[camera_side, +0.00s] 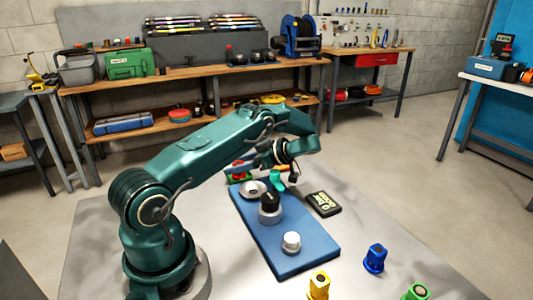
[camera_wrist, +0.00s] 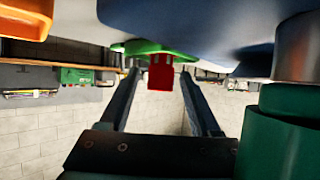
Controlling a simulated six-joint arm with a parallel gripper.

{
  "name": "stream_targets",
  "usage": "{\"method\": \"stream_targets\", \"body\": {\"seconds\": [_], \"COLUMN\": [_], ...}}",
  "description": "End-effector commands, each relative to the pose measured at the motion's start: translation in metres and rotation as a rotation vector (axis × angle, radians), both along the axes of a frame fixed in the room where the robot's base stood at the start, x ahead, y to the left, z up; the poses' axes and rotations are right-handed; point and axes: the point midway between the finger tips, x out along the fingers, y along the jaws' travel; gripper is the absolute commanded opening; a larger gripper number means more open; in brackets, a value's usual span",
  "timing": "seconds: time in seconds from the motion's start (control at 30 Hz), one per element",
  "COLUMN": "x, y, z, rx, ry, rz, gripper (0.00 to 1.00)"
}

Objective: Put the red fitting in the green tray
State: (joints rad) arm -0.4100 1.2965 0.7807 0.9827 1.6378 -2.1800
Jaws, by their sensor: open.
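The wrist view is upside down, with the work surface at the top. The red fitting (camera_wrist: 160,74) shows there between the two fingers of my gripper (camera_wrist: 160,77), with a gap on each side. The green tray (camera_wrist: 135,47) lies directly at its base, and the fitting appears to stand upright in or on it. In the side view my gripper (camera_side: 262,163) is low over the far end of the table. Red and green parts show just left of it, partly hidden by my wrist. My gripper is open and holds nothing.
A blue board (camera_side: 300,254) bears a metal dish, a black knob and a white knob. A black box (camera_side: 323,203) lies to its right. Yellow (camera_side: 319,285), blue (camera_side: 375,258) and green (camera_side: 415,291) fittings stand near the front. An orange object (camera_wrist: 25,18) is at the wrist view's corner.

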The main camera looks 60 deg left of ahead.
Motion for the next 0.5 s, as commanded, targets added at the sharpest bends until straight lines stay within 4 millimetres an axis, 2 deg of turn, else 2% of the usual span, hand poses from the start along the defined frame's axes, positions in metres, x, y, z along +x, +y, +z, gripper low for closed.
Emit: {"method": "stream_targets", "body": {"seconds": [0.37, 0.5], "x": [0.032, 0.038], "y": [-0.032, -0.035], "z": [0.021, 0.025], "rx": [-0.001, 0.002], "ry": [-0.004, -0.001], "rz": [-0.004, -0.004], "gripper": [0.64, 0.64]}}
